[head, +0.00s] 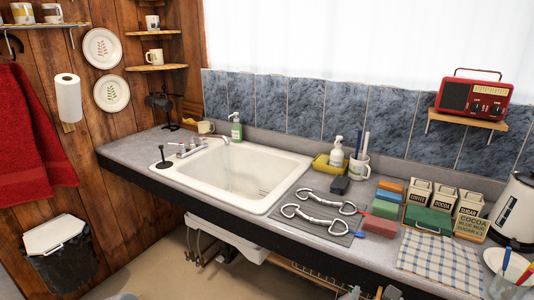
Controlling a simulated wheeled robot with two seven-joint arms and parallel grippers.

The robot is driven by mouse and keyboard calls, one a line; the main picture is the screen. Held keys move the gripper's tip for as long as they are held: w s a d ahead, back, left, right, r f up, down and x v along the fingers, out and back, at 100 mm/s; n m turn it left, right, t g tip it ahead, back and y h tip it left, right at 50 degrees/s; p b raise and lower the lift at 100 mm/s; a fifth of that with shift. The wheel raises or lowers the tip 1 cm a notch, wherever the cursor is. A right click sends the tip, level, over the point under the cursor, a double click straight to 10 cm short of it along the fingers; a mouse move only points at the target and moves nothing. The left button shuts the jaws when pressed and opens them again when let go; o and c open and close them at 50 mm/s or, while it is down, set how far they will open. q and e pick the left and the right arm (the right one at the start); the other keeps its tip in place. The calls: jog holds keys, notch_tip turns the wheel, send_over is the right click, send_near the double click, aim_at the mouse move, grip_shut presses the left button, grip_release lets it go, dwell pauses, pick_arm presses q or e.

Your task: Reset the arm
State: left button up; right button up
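No gripper and no clear part of either arm shows in the head view. The task names no object. The grey counter (130,153) runs across the view with a white sink (235,180) set in it. Two metal bits with ring ends, the upper one (330,199) and the lower one (312,221), lie on a dark grey mat (283,222) right of the sink. Whether anything is held cannot be seen.
A mug with brushes (359,169) and a soap bottle (237,130) stand behind. A bin (60,255) is at lower left.

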jog(key=w+a+f+n+g+y+p, duration=0.1)
jog(key=w+a+f+n+g+y, duration=0.2)
jog(key=f+n, duration=0.8)
jog(key=w+a+f+n+g+y+p, duration=0.1)
jog(key=w+a+f+n+y, duration=0.2)
jog(key=f+n, duration=0.7)
pick_arm(q)
jog(key=r, duration=0.1)
jog(key=w+r+p, duration=0.1)
jog(key=r, duration=0.1)
jog(key=shift+w+r, duration=0.1)
jog(key=shift+w, duration=0.05)
pick_arm(e)
jog(key=s+a+f+n+g+y, duration=0.2)
jog(key=s+a+f+n+g, duration=0.1)
jog(key=s+f+n, duration=0.5)
jog(key=s+a+f+n+g+y, duration=0.2)
jog(key=s+a+f+n+g, duration=0.2)
jog(key=s+f+n, duration=0.5)
jog(key=shift+a+f+y, duration=0.3)
jog(key=shift+a, duration=0.3)
